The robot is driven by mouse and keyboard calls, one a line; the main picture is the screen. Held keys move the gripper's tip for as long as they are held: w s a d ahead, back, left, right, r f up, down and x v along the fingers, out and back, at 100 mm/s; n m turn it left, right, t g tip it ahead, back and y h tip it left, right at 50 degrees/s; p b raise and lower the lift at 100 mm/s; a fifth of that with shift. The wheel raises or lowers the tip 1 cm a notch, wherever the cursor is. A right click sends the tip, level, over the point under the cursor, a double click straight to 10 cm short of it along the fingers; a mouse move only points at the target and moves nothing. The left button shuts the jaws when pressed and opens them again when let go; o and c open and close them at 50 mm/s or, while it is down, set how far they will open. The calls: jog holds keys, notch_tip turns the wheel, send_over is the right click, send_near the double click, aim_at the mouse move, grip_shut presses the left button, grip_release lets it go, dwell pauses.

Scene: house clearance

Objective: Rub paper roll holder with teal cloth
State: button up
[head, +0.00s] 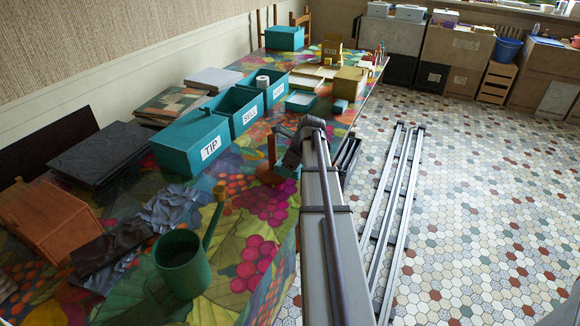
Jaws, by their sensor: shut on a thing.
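The paper roll holder (271,154) is a reddish-brown wooden post on a round base, standing upright and without a roll on the patterned table. My gripper (283,148) is right beside the post, on its right side in the head view. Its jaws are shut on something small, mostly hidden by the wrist. A teal patch (288,172) shows just under the jaws and looks like the teal cloth, but its outline is unclear. I cannot tell whether it touches the post.
Teal bins, one labelled TIP (190,146) and one SELL (238,109), stand behind the holder. A green watering can (182,268) and a crumpled grey cloth (172,208) are at the front left. A dark tray (346,158) is right of my arm.

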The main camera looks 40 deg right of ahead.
jog(key=shift+w+d, duration=0.3)
jog(key=shift+d, duration=0.4)
jog(key=shift+s+a+f, duration=0.1)
jog(key=shift+s+a, duration=0.2)
jog(key=shift+a, duration=0.4)
jog(key=shift+w+d, duration=0.3)
jog(key=shift+d, duration=0.4)
jog(key=shift+d, duration=0.1)
